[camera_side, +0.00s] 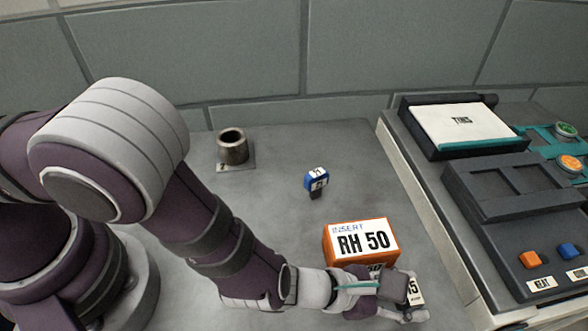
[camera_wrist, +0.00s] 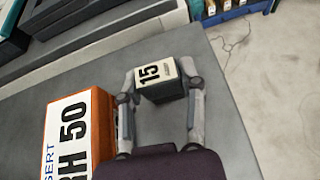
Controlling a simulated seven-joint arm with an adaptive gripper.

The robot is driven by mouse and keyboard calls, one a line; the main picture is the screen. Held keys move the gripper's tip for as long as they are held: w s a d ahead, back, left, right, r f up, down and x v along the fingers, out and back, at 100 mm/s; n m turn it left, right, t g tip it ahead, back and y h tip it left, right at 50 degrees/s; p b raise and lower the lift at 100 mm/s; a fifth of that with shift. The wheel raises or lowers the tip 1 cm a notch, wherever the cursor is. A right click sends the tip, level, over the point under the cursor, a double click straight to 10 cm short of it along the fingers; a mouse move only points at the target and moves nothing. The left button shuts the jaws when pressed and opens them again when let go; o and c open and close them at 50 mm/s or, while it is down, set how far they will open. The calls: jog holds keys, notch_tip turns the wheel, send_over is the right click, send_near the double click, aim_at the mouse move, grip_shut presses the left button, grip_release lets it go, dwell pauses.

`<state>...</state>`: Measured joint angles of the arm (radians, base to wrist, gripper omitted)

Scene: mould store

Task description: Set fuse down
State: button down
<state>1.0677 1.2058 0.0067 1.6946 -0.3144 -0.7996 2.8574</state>
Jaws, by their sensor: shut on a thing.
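My gripper (camera_side: 395,294) is low at the front of the grey bench, beside the orange box. In the wrist view its two fingers (camera_wrist: 161,88) are shut on the sides of a dark grey block (camera_wrist: 162,91) with a white label marked 15. The side view shows part of that label (camera_side: 414,291); my gripper hides much of the block. Whether the block touches the bench I cannot tell. A small blue piece (camera_side: 316,180) with a white marked top and a dark lower part, fuse-like in shape, stands mid-bench, apart from my gripper.
An orange box (camera_side: 328,249) marked INSERT RH 50 stands close beside my gripper. A hollow metal cylinder (camera_side: 232,150) stands at the back left. A grey console (camera_side: 465,201) with trays and buttons fills the right. The bench (camera_side: 280,146) around the blue piece is clear.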

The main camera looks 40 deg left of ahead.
jog(key=c, duration=0.6)
grip_release()
jog(key=shift+c, duration=0.2)
